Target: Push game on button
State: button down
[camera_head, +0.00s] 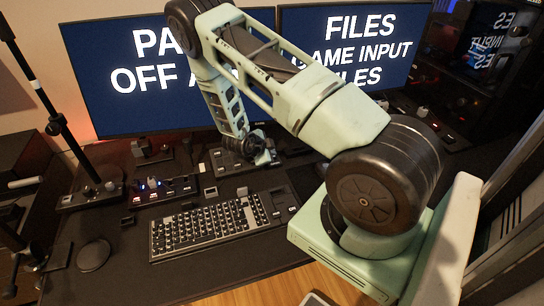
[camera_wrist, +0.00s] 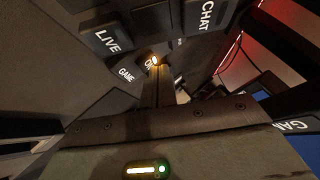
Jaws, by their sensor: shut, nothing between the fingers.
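The game on button shows in the wrist view as a small, warm-lit spot (camera_wrist: 154,61) beside the letters "ON", with the label "GAME" (camera_wrist: 126,75) to its left. My gripper (camera_wrist: 160,80) is shut and empty, and its fingertips are right at the lit spot. I cannot tell whether they touch it. In the head view my gripper (camera_head: 262,156) is low over a dark control panel (camera_head: 226,163) behind the keyboard. The button cannot be made out there, as the arm and the small size hide it.
Labels "LIVE" (camera_wrist: 107,41) and "CHAT" (camera_wrist: 207,15) stand close around the fingers. Two monitors (camera_head: 125,115) stand behind. A lit button box (camera_head: 160,188) and a thin stand (camera_head: 60,125) are at left.

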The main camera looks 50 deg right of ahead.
jog(key=shift+r, duration=0.35)
jog(key=shift+r+p, duration=2.2)
jog(key=shift+r, duration=0.75)
